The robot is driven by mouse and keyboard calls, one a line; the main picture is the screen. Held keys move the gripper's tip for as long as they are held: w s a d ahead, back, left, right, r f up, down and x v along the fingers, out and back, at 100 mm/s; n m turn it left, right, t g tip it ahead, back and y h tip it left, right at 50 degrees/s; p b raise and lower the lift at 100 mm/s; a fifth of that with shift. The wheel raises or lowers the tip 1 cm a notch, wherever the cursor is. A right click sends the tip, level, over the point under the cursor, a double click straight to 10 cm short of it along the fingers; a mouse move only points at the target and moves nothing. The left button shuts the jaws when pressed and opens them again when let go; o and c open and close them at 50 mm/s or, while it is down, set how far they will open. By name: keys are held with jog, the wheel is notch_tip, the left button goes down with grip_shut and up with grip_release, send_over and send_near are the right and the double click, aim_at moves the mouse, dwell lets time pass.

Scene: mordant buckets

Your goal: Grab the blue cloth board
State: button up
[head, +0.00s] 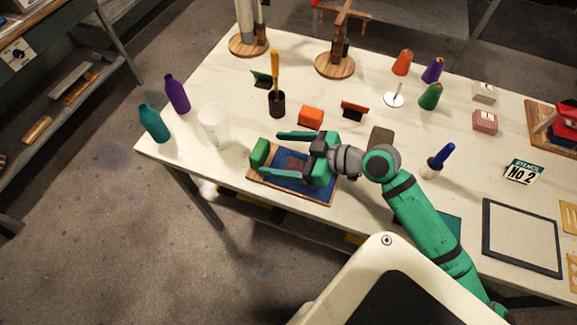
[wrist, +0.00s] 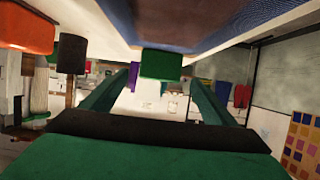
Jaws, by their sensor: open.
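The blue cloth board (head: 290,182), a blue panel with a wooden-coloured edge, lies near the table's front edge in the head view. My arm hides part of it. In the wrist view its blue surface (wrist: 225,18) fills the upper right. A green block (head: 259,153) is at the board's left end; it also shows in the wrist view (wrist: 160,64). My gripper (head: 271,154) is open over the board, pointing left. Its fingers spread to either side of the green block in the wrist view (wrist: 163,88), with visible gaps. I cannot tell the height above the board.
An orange block (head: 311,117) and a black cup with a yellow-handled tool (head: 277,103) stand behind the board. A clear beaker (head: 214,127), a teal bottle (head: 154,123) and a purple bottle (head: 177,94) stand left. A blue-handled tool (head: 439,160) stands right.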

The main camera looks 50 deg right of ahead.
aim_at(265, 151)
jog(key=shift+r+x, duration=0.15)
jog(key=shift+x, duration=1.15)
jog(key=shift+r+x, duration=0.1)
jog(key=shift+x, duration=1.15)
jog(key=shift+a, duration=0.1)
jog(key=c, duration=1.2)
